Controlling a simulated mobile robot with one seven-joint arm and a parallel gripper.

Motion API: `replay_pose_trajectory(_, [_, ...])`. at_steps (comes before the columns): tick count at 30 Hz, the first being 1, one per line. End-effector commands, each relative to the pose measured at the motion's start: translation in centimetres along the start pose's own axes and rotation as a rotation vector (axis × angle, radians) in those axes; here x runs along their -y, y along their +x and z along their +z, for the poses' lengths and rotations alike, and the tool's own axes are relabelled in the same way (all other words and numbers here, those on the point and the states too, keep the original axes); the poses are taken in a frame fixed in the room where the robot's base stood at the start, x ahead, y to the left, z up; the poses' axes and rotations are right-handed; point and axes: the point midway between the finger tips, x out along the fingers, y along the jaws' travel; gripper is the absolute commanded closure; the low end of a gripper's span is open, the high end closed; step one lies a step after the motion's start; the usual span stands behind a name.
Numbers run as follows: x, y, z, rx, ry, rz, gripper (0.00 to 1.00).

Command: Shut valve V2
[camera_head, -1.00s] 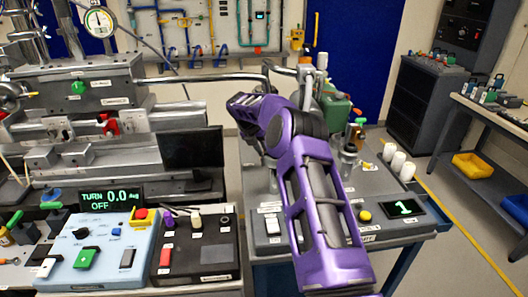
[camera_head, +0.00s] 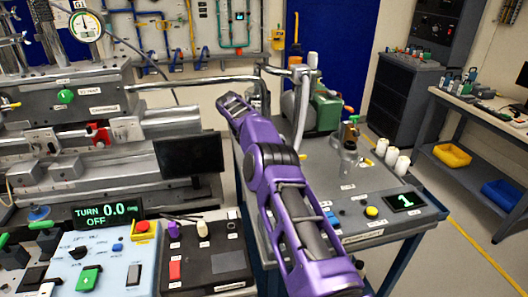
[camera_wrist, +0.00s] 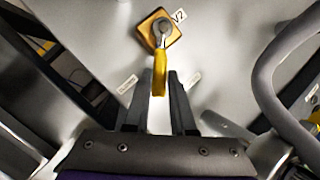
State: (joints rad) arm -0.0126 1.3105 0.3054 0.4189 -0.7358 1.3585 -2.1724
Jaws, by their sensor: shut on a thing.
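Valve V2 (camera_wrist: 162,27) shows in the wrist view as a round metal pivot on an orange-brown square plate, with a "V2" label beside it. Its yellow lever handle (camera_wrist: 160,68) points down the picture toward my gripper. My gripper (camera_wrist: 159,84) has its two dark fingers on either side of the handle and is shut on it. In the head view my purple arm reaches toward the back of the right-hand bench. My fingertips and V2 cannot be made out there.
A curved metal pipe (camera_wrist: 268,85) passes to the right of my gripper in the wrist view. In the head view, a green device (camera_head: 327,110) and white cylinders (camera_head: 396,164) stand on the grey bench (camera_head: 415,228). Control boxes (camera_head: 215,262) fill the lower left.

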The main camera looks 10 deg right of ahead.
Motion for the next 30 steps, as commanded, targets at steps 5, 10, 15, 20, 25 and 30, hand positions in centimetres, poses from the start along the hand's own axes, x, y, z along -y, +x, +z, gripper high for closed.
replay_pose_trajectory(5, [-0.41, -0.1, -0.4, -0.003, -0.001, 0.0, 1.0])
replay_pose_trajectory(10, [-0.42, -0.11, -0.41, -0.003, -0.001, 0.0, 1.0])
replay_pose_trajectory(15, [-0.42, -0.1, -0.41, -0.003, -0.002, 0.0, 1.0])
replay_pose_trajectory(20, [-0.39, -0.11, -0.37, -0.002, -0.001, 0.0, 0.5])
replay_pose_trajectory(25, [-0.35, -0.13, -0.3, -0.001, 0.0, 0.0, 0.47])
replay_pose_trajectory(30, [-0.35, -0.33, -0.25, 0.0, 0.0, 0.0, 0.47])
